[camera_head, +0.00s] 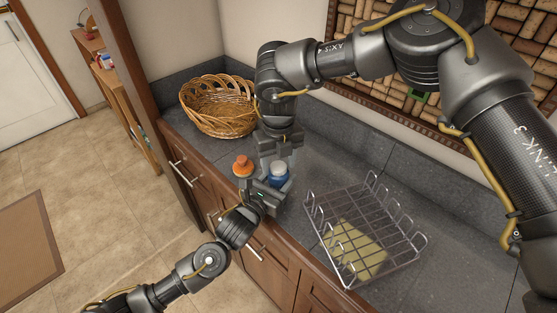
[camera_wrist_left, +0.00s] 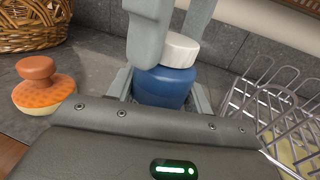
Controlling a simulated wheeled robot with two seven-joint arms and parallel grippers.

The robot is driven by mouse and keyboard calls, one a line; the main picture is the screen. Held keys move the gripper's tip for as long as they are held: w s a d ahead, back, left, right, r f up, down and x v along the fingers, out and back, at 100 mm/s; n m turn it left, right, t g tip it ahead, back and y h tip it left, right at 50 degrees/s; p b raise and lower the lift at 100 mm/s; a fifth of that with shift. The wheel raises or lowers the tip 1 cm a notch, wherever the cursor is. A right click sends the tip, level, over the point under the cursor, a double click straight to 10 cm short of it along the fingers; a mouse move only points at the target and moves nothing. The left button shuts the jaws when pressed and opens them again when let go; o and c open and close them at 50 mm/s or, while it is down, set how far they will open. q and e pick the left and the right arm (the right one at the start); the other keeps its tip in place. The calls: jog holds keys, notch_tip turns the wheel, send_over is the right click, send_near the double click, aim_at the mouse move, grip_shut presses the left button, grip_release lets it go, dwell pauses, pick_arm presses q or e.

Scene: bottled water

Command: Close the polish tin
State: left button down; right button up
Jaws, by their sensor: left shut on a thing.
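The polish tin appears as a round blue container (camera_head: 278,180) with a white lid (camera_head: 279,167), upright on the dark counter. In the left wrist view the blue body (camera_wrist_left: 166,87) sits between the fingers of my left gripper (camera_head: 266,190), which is shut on it. The white lid (camera_wrist_left: 181,49) is on top of the body and looks slightly tilted; whether it is fully seated I cannot tell. My right gripper (camera_wrist_left: 172,45) comes down from above with its fingers apart, one in front of the lid and one behind it. Whether they press on the lid is hidden.
An orange-handled scrubber (camera_head: 243,167) stands just left of the container. A wicker basket (camera_head: 219,106) is at the back left. A wire dish rack (camera_head: 366,236) with a yellowish base stands to the right. The counter's front edge is close to my left gripper.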

jog(key=c, duration=0.9)
jog(key=o, duration=1.1)
jog(key=shift+o, duration=0.2)
jog(key=shift+r, duration=0.1)
notch_tip(320, 180, up, 12)
pick_arm(q)
jog(key=c, duration=0.5)
grip_release()
